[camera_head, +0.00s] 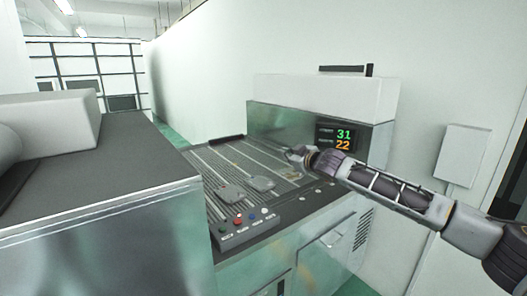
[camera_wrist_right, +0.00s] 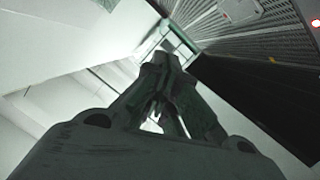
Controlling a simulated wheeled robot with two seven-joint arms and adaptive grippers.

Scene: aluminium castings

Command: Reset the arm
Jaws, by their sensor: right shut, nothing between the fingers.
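My right arm reaches in from the right in the head view. Its gripper (camera_head: 298,154) is over the right part of the machine's ribbed bed, near the display. In the right wrist view the fingers (camera_wrist_right: 163,60) come together at their tips, shut with nothing held. My left gripper does not show.
The machine's hood (camera_head: 320,98) has a display (camera_head: 338,140) reading 31 and 22. A button panel (camera_head: 246,229) sits at the bed's front edge. A dark-topped metal cabinet (camera_head: 110,160) stands at the left. A wall box (camera_head: 466,155) hangs behind my right arm.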

